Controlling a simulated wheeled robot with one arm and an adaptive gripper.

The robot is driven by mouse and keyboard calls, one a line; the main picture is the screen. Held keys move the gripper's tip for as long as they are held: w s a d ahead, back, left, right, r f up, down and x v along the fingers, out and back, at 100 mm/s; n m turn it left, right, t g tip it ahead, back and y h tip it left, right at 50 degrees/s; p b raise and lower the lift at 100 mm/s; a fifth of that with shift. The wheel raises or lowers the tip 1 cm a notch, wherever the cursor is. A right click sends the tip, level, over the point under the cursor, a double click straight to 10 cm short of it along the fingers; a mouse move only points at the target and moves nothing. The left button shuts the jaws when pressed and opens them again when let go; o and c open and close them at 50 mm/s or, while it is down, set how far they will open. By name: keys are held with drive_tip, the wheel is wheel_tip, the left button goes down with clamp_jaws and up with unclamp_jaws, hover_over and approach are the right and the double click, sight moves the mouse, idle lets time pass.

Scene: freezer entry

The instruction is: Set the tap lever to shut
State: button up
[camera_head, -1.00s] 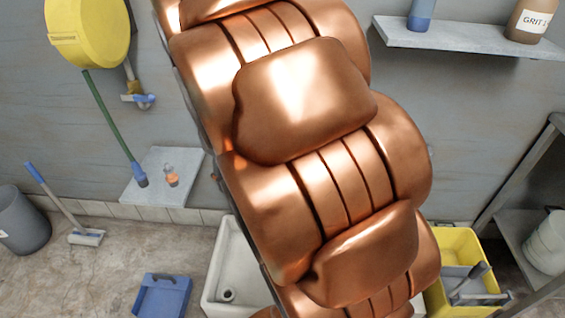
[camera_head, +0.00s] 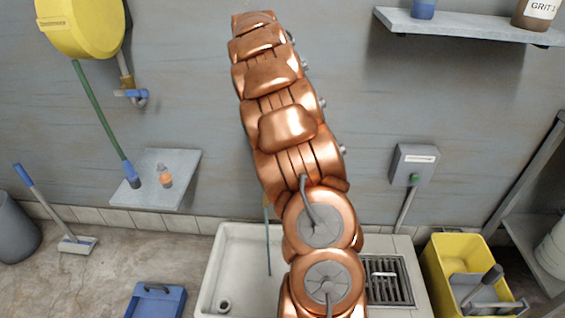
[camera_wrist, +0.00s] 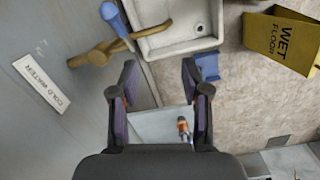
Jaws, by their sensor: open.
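In the wrist view a brass tap (camera_wrist: 97,57) comes out of the wall, its spout reaching over the sink. Its blue lever (camera_wrist: 115,18) points toward the top of the picture, at an angle to the spout. A white "COLD WATER" sign (camera_wrist: 42,82) is on the wall beside it. My gripper (camera_wrist: 160,78) is open and empty; its left finger is nearest the tap, apart from it in the picture. In the head view my arm covers the area above the sink, and I cannot make out this tap or my gripper there.
The white sink (camera_head: 232,245) stands below. A second tap with a blue part (camera_head: 132,93) is by the yellow hose reel (camera_head: 82,25). A yellow "WET FLOOR" sign (camera_wrist: 280,42) shows too.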

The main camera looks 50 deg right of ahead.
drive_tip(key=d+f+n, duration=0.1)
drive_tip(key=d+f, duration=0.1)
drive_tip(key=w+d+f+b, duration=0.1)
drive_tip(key=d+f, duration=0.2)
drive_tip(key=d+f+n+b, duration=0.1)
drive_tip(key=d+f, duration=0.2)
drive_tip(key=shift+w+d+n+t+y, duration=0.25)
drive_tip(key=shift+w+n+t+y, duration=0.05)
drive_tip(key=shift+w+t, duration=0.1)
drive_tip(key=shift+f, duration=3.9)
clamp_jaws()
